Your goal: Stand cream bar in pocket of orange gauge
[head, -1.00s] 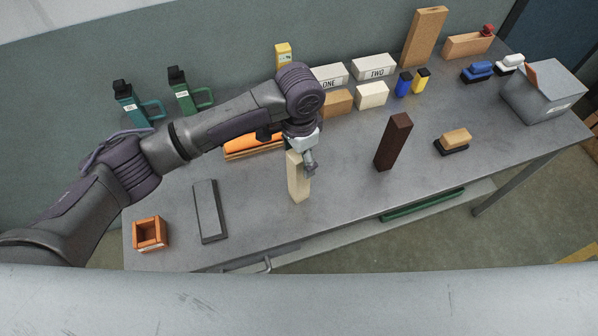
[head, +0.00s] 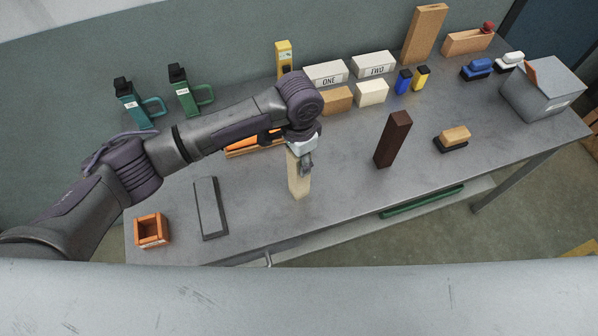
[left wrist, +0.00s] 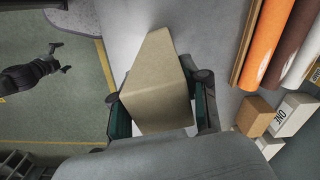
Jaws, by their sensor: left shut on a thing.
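The cream bar (head: 298,180) stands upright near the middle of the table in the head view. My left gripper (head: 301,158) is shut on its upper part. In the left wrist view the bar (left wrist: 157,85) sits between the two fingers of the left gripper (left wrist: 162,112). From these frames I cannot tell whether its foot touches the table. The orange gauge (head: 151,230), a small square block with an open, empty pocket on top, sits at the table's front left corner. My right gripper is not in view.
A dark grey flat block (head: 210,208) lies between gauge and bar. A dark brown bar (head: 393,139) stands to the right, with a brush-like block (head: 453,139) beyond it. Bare table (head: 340,190) surrounds the bar's right side.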

